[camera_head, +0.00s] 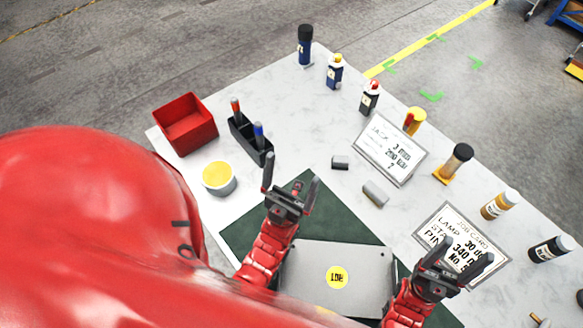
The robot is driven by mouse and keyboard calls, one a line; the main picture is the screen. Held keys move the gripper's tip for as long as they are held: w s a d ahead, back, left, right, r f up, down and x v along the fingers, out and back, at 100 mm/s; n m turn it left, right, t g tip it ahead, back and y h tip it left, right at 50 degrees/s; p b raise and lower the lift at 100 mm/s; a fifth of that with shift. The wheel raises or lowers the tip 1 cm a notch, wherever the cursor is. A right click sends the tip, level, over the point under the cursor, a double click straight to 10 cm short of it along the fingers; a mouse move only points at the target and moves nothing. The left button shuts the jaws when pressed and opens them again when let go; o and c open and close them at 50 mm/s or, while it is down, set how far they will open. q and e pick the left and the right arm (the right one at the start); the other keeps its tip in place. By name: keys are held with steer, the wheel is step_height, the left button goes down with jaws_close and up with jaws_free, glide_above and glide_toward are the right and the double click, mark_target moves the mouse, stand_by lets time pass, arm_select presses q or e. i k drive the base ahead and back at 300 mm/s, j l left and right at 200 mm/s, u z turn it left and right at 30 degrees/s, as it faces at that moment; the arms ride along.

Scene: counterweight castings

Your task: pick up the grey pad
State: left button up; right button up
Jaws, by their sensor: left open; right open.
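A flat grey slab with rounded corners (366,259) lies on the dark green mat (240,234) at the near edge of the table. It has a round yellow label on top and is the only large grey pad-like thing I see. My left gripper (291,178) is open and empty, above the mat just beyond the slab's far left corner. My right gripper (464,254) is open and empty, to the right of the slab, in front of a job card. My forearms hide parts of the slab's left and right sides.
A small dark grey block (340,162) and a grey rounded piece (375,194) lie beyond the mat. A red bin (185,124), black pen holder (250,142) and yellow-topped tin (219,178) stand left. Two cards (390,149) and several bottles line the right side.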

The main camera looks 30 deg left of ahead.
mark_target(338, 162)
steer(key=k+j, duration=0.3)
steer(key=k, duration=0.15)
steer(key=k+j, duration=0.25)
steer(key=k, duration=0.25)
